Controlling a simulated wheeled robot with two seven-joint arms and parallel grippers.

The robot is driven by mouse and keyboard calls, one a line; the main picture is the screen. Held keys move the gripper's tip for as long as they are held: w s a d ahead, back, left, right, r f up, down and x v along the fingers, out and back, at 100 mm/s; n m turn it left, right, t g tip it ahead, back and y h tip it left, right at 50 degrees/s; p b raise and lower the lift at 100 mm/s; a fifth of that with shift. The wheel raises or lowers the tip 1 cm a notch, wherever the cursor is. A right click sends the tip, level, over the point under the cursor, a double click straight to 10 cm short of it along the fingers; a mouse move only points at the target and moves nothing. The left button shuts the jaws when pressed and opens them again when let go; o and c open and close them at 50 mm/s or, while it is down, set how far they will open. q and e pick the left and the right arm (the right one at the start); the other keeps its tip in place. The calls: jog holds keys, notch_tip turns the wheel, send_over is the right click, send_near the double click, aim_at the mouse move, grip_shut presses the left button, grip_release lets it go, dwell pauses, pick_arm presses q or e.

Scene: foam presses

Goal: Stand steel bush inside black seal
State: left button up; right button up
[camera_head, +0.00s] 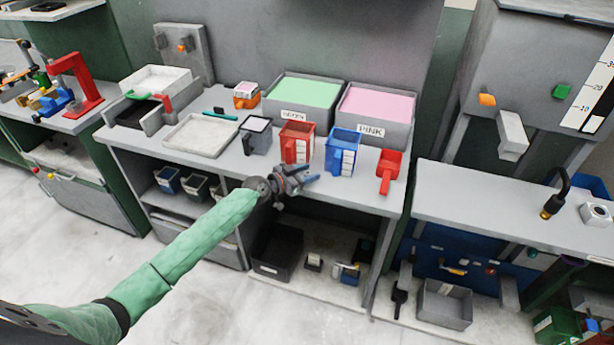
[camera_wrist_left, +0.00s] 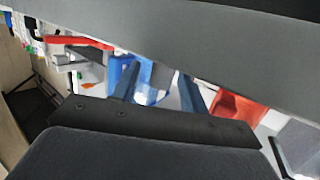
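My left gripper (camera_head: 304,182) is over the front edge of the middle bench, in front of the red and blue jugs. Its two fingers also show in the left wrist view (camera_wrist_left: 160,92), apart with a gap between them and nothing held. I cannot make out a steel bush or a black seal in either view. My right gripper is not in view.
On the bench stand a red jug (camera_head: 297,142), a blue jug (camera_head: 341,150), a red scoop (camera_head: 389,171), a green-filled bin (camera_head: 303,92) and a pink-filled bin (camera_head: 378,105). A black bin (camera_head: 278,251) sits on the lower shelf. The right bench (camera_head: 480,205) has bare room.

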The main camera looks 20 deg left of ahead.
pick_arm(q)
grip_shut()
jog(key=shift+r, duration=0.1)
